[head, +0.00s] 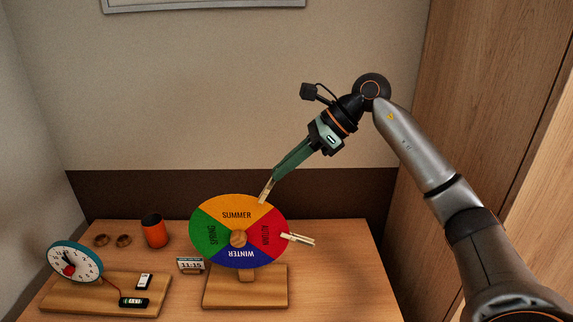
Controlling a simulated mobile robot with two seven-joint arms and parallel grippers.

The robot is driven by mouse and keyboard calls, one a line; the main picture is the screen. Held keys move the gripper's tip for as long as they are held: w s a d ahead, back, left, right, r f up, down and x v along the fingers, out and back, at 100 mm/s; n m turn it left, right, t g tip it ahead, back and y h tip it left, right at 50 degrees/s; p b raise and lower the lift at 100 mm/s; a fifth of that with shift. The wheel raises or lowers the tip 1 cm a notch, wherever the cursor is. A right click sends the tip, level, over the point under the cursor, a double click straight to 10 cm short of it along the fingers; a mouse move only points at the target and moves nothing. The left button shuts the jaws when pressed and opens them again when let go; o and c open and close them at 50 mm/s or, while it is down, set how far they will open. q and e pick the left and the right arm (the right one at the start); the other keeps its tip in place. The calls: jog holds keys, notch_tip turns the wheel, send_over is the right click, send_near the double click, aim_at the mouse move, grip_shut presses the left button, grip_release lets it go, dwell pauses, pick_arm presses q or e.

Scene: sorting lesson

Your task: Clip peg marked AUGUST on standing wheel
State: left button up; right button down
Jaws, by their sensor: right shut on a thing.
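The standing wheel (237,211) is upright on a wooden base (245,298). It has four coloured sectors: SUMMER orange at the top, a red one on the right, WINTER blue at the bottom and SPRING green on the left. My right gripper (273,180) is shut on a pale wooden peg (265,193). The peg points down at the wheel's upper right rim, over the SUMMER sector's edge; I cannot tell whether it touches. Its marking is too small to read. Another wooden peg (300,239) sits at the red sector's right rim. My left gripper is not in view.
To the left stand a teaching clock (75,262) on a board (75,297), a small card reading 11:15 (190,264), an orange cup (154,232) and two small brown round things (101,240). The table (340,270) is clear on the right, near a wooden cabinet (480,100).

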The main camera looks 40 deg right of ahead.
jog(key=shift+a+f, duration=0.1)
jog(key=shift+f, duration=0.15)
dwell(0.4)
jog(key=shift+w+a+f, duration=0.15)
jog(key=shift+f, duration=0.2)
jog(key=shift+f+b, duration=0.15)
jog(key=shift+b, duration=0.15)
jog(key=c, duration=0.9)
grip_release()
jog(key=v, duration=1.2)
jog(key=shift+r, duration=0.25)
